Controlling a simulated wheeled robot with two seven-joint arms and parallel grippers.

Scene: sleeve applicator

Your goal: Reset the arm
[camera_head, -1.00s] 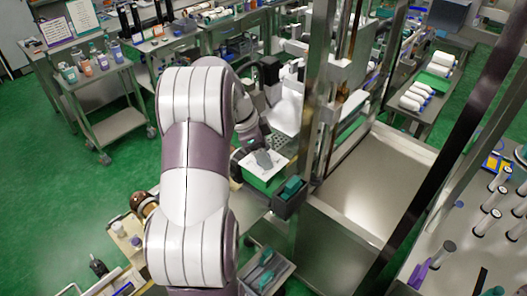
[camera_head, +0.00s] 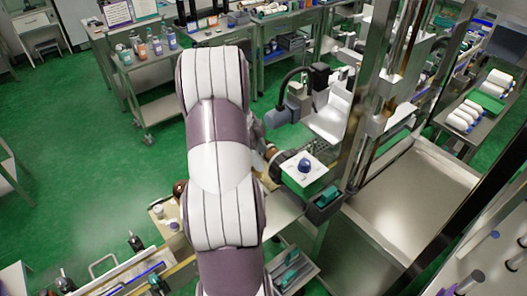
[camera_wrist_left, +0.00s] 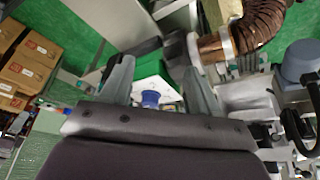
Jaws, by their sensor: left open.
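My left arm (camera_head: 220,150) fills the middle of the head view, bent over at the top. It hides most of my left gripper there. In the left wrist view my left gripper (camera_wrist_left: 158,68) is open, its two grey fingers apart with nothing held between them. A small dark blue round piece (camera_head: 305,165) sits on a white-topped green block (camera_head: 322,172) beside the machine. The blue piece (camera_wrist_left: 150,98) also shows low between the fingers in the wrist view, apart from them. My right gripper is not in view.
A metal machine frame (camera_head: 385,120) with upright posts stands right of the arm. A teal-filled bin (camera_head: 325,203) hangs beside the block. A copper-coloured hose (camera_wrist_left: 255,28) is right of the fingers in the wrist view. Green floor (camera_head: 90,190) is open at left.

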